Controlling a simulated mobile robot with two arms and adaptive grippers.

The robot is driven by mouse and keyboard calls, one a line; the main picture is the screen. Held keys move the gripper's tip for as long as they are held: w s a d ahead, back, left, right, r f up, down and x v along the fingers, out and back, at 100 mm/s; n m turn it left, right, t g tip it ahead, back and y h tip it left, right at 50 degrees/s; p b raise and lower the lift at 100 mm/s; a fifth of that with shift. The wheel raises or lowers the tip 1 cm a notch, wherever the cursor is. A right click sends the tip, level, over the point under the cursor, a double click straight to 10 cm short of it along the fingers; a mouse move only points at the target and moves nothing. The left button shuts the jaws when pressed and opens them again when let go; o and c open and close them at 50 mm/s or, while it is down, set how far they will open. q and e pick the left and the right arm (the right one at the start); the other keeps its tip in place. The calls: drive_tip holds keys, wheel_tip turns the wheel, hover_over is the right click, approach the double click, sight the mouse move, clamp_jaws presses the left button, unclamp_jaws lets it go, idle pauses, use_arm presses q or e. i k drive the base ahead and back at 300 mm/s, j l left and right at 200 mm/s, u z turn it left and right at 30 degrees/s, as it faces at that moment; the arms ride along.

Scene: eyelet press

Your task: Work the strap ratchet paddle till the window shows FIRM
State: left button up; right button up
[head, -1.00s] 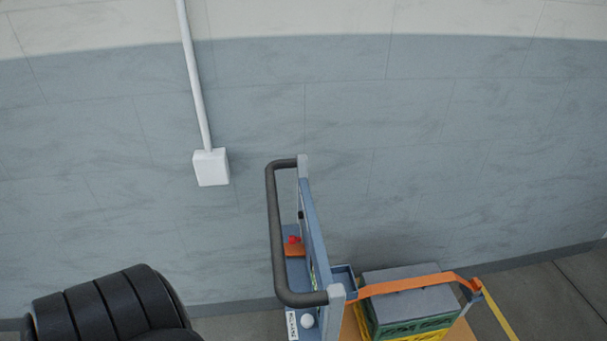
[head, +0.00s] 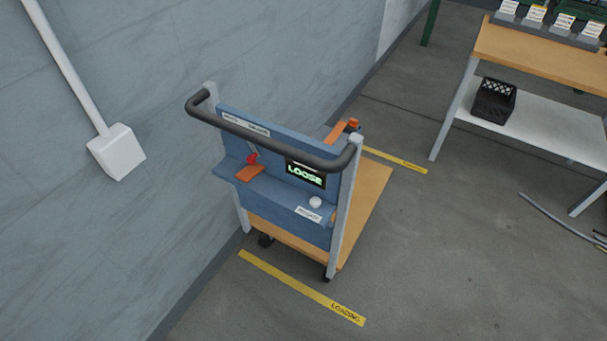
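A cart with a blue back panel and a dark push handle (head: 268,139) stands near the wall in the head view. Its window (head: 305,174) shows LOOSE in green letters. An orange paddle (head: 250,174) with a red knob (head: 252,159) sits on the blue ledge left of the window. A white round knob (head: 315,202) is on the ledge to the right, above a small white label (head: 308,214). An orange strap (head: 341,130) shows behind the panel; the load it crosses is mostly hidden. Neither of my grippers is in view.
A yellow floor strip marked LOADING (head: 300,287) lies before the cart, and another yellow strip (head: 395,160) beyond it. A wooden-topped bench (head: 540,62) with a black crate (head: 493,101) stands right. Cables (head: 560,221) lie on the floor. Open floor lies right of the cart.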

sight(248, 173)
drive_tip(key=k+l+u, duration=0.15)
drive_tip(key=k+l, duration=0.25)
drive_tip(key=k+l+u, duration=0.2)
drive_tip(key=k, duration=0.25)
drive_tip(key=k+l+u, duration=0.15)
drive_tip(key=k+l, duration=0.25)
